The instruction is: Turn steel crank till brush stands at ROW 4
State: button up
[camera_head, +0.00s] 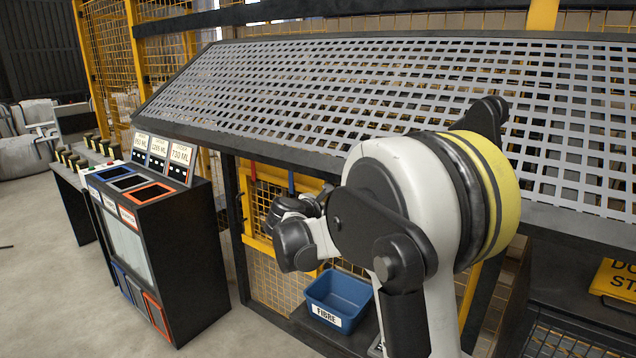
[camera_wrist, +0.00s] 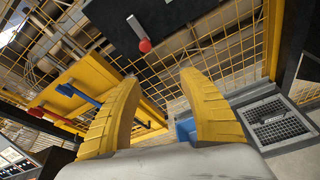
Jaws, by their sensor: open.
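In the wrist view, a short grey crank-like lever with a red ball knob (camera_wrist: 145,45) sits on a dark panel (camera_wrist: 112,25), ahead of my fingers. I cannot tell if it is the steel crank. My gripper (camera_wrist: 160,80) shows two yellow ribbed fingers spread wide, with nothing between them. It is apart from the red knob. In the head view my arm stands in front of a sloped grey slatted bed (camera_head: 300,95), and my fingers cannot be made out. I can make out no brush and no ROW 4 mark.
A blue bin marked FIBRE (camera_head: 338,298) stands low under the bed. A black console with coloured openings (camera_head: 150,240) stands at left. A yellow sign (camera_head: 615,280) is at lower right. A yellow board (camera_wrist: 80,90) bears red and blue handles. Open floor lies at far left.

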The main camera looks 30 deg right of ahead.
jog(key=w+d+n+h, duration=0.1)
jog(key=w+d+n, duration=0.1)
jog(key=d, duration=0.3)
jog(key=w+d+f+n+h+b, duration=0.1)
jog(key=w+d+n, duration=0.1)
jog(key=w+d, duration=0.2)
jog(key=w+d+n+h+b, duration=0.1)
jog(key=w+d+n, duration=0.1)
jog(key=w+d, duration=0.2)
jog(key=shift+w+d+f+h, duration=0.1)
jog(key=shift+d+h, duration=0.05)
jog(key=shift+d, duration=0.4)
jog(key=shift+d+f+h, duration=0.1)
jog(key=shift+d+h, duration=0.05)
jog(key=shift+d, duration=0.4)
jog(key=shift+w+d+r, duration=0.1)
jog(key=shift+w+d, duration=0.1)
jog(key=shift+d, duration=0.25)
grip_shut()
